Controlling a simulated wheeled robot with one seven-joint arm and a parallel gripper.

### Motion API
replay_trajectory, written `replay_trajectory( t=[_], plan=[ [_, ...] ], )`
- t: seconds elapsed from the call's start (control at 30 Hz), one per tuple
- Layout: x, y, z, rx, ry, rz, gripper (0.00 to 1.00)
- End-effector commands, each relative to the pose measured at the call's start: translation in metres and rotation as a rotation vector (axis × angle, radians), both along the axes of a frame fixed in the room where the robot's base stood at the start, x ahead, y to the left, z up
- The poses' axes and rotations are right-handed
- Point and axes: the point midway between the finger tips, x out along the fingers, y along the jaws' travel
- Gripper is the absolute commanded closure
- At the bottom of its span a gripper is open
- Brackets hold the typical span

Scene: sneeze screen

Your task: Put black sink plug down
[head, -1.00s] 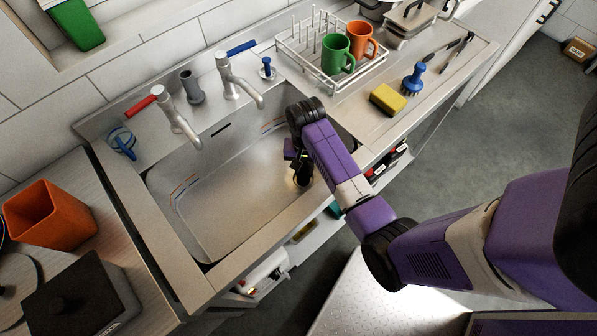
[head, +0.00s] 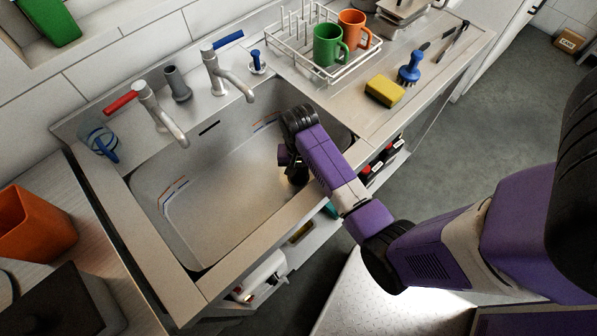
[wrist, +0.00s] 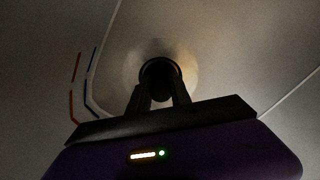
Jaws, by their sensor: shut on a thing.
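The black sink plug (wrist: 160,68) is a dark round piece at the tips of my gripper in the wrist view. My gripper (wrist: 160,92) is shut on it, with the two dark fingers side by side. A pale, brighter round patch of the sink floor surrounds the plug. I cannot tell whether the plug touches the floor. In the head view my gripper (head: 297,174) points down inside the metal sink (head: 220,205), near its right end. My wrist hides most of the fingers and the plug there.
Two taps (head: 160,115) stand along the back of the sink. A drying rack (head: 318,62) with green and orange mugs, a yellow sponge (head: 384,92) and a blue brush (head: 410,68) are on the right drainer. The sink's left and middle floor is clear.

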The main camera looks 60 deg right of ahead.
Motion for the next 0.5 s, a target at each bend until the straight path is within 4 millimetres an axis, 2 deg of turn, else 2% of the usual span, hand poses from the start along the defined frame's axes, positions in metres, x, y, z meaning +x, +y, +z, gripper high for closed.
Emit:
replay_trajectory(
  t=[0.03, 0.07, 0.17, 0.5],
  plan=[
    [-0.0001, 0.0000, -0.0020, 0.000, 0.000, 0.000, 1.00],
    [0.0001, -0.0001, -0.0022, 0.000, 0.000, 0.000, 0.74],
    [0.0001, -0.0001, -0.0017, 0.000, 0.000, 0.000, 0.54],
    [0.0000, -0.0001, -0.0002, 0.000, 0.000, 0.000, 0.54]
  ],
)
